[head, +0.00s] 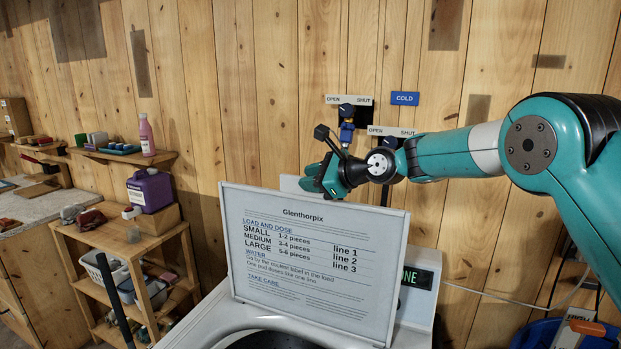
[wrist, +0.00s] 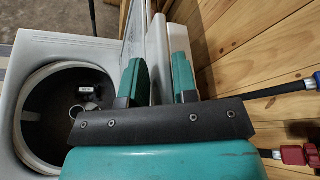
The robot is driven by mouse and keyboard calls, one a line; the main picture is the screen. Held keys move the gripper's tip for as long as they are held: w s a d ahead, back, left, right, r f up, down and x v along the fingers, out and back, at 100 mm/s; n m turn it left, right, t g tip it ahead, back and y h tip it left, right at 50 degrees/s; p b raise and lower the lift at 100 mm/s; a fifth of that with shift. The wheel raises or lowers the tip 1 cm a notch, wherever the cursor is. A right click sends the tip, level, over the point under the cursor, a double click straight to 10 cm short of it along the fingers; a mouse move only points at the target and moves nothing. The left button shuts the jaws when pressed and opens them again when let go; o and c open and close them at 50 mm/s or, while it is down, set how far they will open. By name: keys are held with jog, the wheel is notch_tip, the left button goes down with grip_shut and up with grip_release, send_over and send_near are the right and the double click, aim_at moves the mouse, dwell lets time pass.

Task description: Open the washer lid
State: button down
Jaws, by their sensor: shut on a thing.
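The washer lid (head: 315,262) is a white panel with printed loading instructions. It stands raised, close to upright, over the washer. The washer (wrist: 60,48) shows its round tub opening uncovered in the wrist view. The exact contact is hard to see. The raised lid shows edge-on in the wrist view (wrist: 137,28).
Behind the washer is a plank wall with a blue COLD sign (head: 405,98) and two valves marked OPEN and SHUT. A wooden shelf unit (head: 110,235) with a purple jug (head: 150,190) stands left. A blue bin (head: 540,335) is at lower right. Small items lie in the tub.

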jog(key=shift+d+f, duration=0.2)
jog(key=shift+f, duration=0.2)
jog(key=c, duration=1.1)
grip_release()
jog(key=shift+a+r, duration=0.15)
jog(key=b+v, duration=0.7)
jog(key=v, duration=1)
jog(key=shift+s+r, duration=0.1)
jog(key=shift+r, duration=0.1)
jog(key=s+d+f+n+g+h+b, duration=0.1)
jog(key=s+f+n, duration=0.5)
jog(key=s, duration=0.6)
jog(key=s+d+f+n+g+h+b, duration=0.2)
jog(key=s+f+n+g+h, duration=0.2)
jog(key=s+f+n, duration=0.3)
jog(key=s+d+f+n+g+h+b, duration=0.1)
jog(key=s+f+n, duration=0.5)
jog(key=s+n, duration=0.6)
jog(key=shift+s+d+f+g+h, duration=0.15)
jog(key=shift+s+g+h, duration=0.15)
jog(key=shift+s, duration=0.5)
jog(key=shift+s+a+f+g+h, duration=0.15)
jog(key=shift+s+h, duration=0.2)
jog(key=shift+s, duration=0.5)
jog(key=shift+s+d+f+g+h, duration=0.15)
jog(key=shift+s+g+h, duration=0.15)
jog(key=shift+s, duration=0.5)
